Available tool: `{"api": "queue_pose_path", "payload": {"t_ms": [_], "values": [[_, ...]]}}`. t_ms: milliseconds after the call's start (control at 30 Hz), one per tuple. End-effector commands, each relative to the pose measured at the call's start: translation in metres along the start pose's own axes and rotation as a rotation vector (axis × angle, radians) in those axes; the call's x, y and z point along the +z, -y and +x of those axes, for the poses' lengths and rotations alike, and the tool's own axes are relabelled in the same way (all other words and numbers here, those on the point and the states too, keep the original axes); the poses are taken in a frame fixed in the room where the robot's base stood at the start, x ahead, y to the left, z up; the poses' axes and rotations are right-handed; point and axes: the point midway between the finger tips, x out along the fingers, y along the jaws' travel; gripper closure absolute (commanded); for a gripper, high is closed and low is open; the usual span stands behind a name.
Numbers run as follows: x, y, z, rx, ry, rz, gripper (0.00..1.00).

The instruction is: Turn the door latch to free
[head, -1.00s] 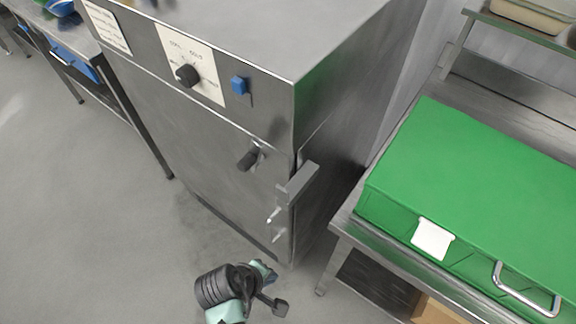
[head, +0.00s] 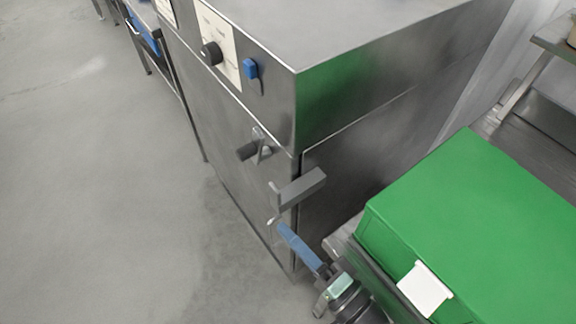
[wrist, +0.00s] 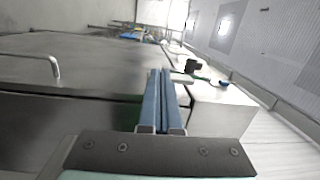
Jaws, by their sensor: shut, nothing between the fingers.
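The steel cabinet (head: 225,130) has a front door. A dark-knobbed lever on a small metal bracket (head: 250,150) is on its upper front and looks like the door latch. A thick grey bar (head: 303,187) sticks out at the door's right edge, with a small bright metal piece (head: 273,192) beside it. My gripper (head: 283,229) is just below the grey bar, with its blue fingers together and empty. I cannot tell whether the fingertips touch anything. In the wrist view the shut fingers (wrist: 161,76) point away from the camera.
A large green box (head: 480,215) with a white tag (head: 424,289) sits on a steel bench close to the right of my gripper. A black dial (head: 212,53) and a blue switch (head: 250,68) are on the cabinet's upper front. The floor (head: 110,190) to the left is clear.

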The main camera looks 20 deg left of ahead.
Motion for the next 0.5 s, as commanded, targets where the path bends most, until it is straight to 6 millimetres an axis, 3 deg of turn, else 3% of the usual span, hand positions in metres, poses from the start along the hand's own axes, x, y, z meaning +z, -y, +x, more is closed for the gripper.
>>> {"api": "queue_pose_path", "payload": {"t_ms": [100, 267, 500], "values": [[-0.016, 0.024, -0.019, -0.126, -0.069, 0.04, 1.0], [-0.025, 0.041, -0.029, -0.202, -0.104, 0.059, 1.0], [-0.028, 0.051, 0.001, -0.208, -0.1, 0.06, 1.0]]}}
